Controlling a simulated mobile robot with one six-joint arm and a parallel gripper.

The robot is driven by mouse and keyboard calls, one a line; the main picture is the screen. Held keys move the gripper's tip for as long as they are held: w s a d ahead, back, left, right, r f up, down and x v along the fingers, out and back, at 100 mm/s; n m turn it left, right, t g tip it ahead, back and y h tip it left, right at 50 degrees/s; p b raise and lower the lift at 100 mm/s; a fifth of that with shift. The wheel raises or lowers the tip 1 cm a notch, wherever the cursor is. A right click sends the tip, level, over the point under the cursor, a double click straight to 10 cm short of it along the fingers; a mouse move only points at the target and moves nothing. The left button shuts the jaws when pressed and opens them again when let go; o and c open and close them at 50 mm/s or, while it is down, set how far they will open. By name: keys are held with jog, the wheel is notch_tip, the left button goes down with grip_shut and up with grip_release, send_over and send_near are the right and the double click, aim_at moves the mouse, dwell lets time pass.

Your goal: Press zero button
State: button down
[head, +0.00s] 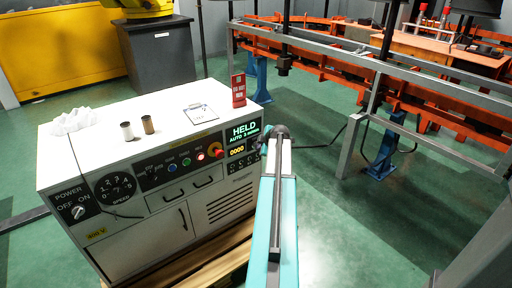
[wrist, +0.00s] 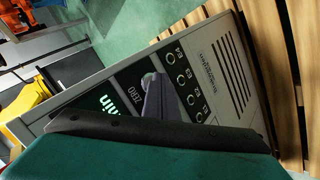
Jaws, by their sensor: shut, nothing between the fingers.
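The white control cabinet (head: 128,248) stands at the left in the head view, with a lit display reading HELD (head: 243,130) at its right end. In the wrist view its dark panel runs diagonally, with a ZERO label (wrist: 133,95) and a pale round button (wrist: 148,78) beside it. My gripper (wrist: 154,84) is shut and empty, its tip overlapping the button's edge. I cannot tell whether it touches or presses it. In the head view my gripper (head: 276,133) is at the cabinet's right end, and the zero button cannot be made out there.
Several round knobs (wrist: 183,78) lie beside the button on the panel. A red stop knob (head: 215,149), two spools (head: 148,124), a clipboard (head: 201,113) and a red sign (head: 238,90) are on the cabinet. A grey rail frame (head: 350,140) stands at right; green floor (head: 330,225) is clear between.

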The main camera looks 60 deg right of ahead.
jog(key=shift+s, duration=0.1)
dwell(0.3)
jog(key=shift+s+a+b, duration=0.3)
jog(key=shift+s+b, duration=0.15)
jog(key=shift+s, duration=0.15)
jog(key=shift+s, duration=0.15)
jog(key=shift+s+a+b, duration=0.25)
jog(key=shift+s+b, duration=0.05)
jog(key=shift+s, duration=0.45)
jog(key=shift+s+a+b, duration=0.25)
jog(key=shift+s+b, duration=0.05)
jog(key=shift+s, duration=0.45)
jog(key=shift+s+a+b, duration=0.25)
jog(key=shift+s+b, duration=0.05)
jog(key=shift+s, duration=0.45)
